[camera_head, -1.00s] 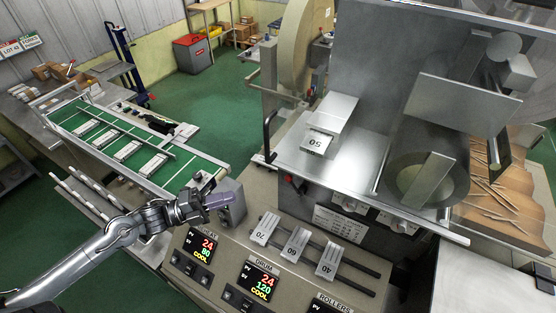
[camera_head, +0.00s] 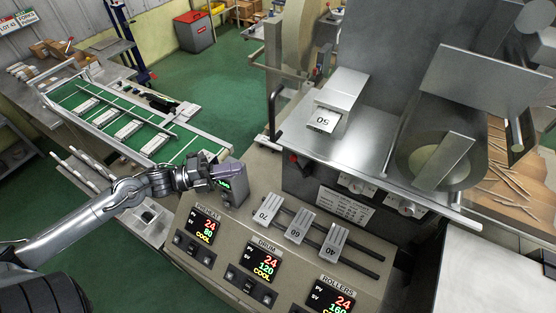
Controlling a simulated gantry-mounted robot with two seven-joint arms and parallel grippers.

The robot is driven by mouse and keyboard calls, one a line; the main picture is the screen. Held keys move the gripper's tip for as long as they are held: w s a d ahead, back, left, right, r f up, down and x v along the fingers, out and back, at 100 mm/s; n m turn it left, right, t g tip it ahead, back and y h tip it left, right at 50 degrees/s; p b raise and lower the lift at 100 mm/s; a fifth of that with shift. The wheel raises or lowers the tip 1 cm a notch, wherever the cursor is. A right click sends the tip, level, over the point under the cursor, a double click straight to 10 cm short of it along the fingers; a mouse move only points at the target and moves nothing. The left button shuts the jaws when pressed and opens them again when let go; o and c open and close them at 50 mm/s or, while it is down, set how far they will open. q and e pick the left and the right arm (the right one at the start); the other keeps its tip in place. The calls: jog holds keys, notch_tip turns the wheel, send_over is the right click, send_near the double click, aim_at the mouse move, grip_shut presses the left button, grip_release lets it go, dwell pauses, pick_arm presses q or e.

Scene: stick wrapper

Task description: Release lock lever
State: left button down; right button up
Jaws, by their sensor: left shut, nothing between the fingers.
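My left gripper (camera_head: 222,174) is shut and empty, with its purplish-grey fingers pointing right. It is in front of a small grey box with a green display (camera_head: 224,185) on the left end of the machine's console and hides part of it. I cannot tell if they touch. A black upright handle (camera_head: 272,112) stands at the left edge of the machine's metal plate, and a small red-tipped part (camera_head: 293,158) sits below that plate. I cannot tell which of these is the lock lever. My right gripper is not in view.
Number blocks 70 (camera_head: 268,209), 60 (camera_head: 299,226) and 40 (camera_head: 334,241) sit on dark rails above the console displays. A block marked 50 (camera_head: 324,121) is on the metal plate (camera_head: 370,150). A green conveyor (camera_head: 105,118) lies behind my left arm.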

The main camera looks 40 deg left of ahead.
pick_arm(q)
jog(key=p, duration=0.3)
send_near(293, 158)
jog(key=x, duration=0.4)
jog(key=shift+w+d+f, duration=0.2)
jog(key=shift+w+d, duration=0.05)
jog(key=shift+w, duration=0.2)
jog(key=shift+w+d+f, duration=0.2)
jog(key=shift+w, duration=0.3)
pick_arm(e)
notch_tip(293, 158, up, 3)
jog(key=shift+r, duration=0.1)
pick_arm(q)
jog(key=shift+w+d+r, duration=0.1)
jog(key=shift+d+r, duration=0.2)
jog(key=shift+r, duration=0.1)
jog(key=w+d+r+b, duration=0.1)
jog(key=d+r+b, duration=0.1)
jog(key=d, duration=0.5)
jog(key=shift+w+r, duration=0.25)
jog(key=shift+r, duration=0.05)
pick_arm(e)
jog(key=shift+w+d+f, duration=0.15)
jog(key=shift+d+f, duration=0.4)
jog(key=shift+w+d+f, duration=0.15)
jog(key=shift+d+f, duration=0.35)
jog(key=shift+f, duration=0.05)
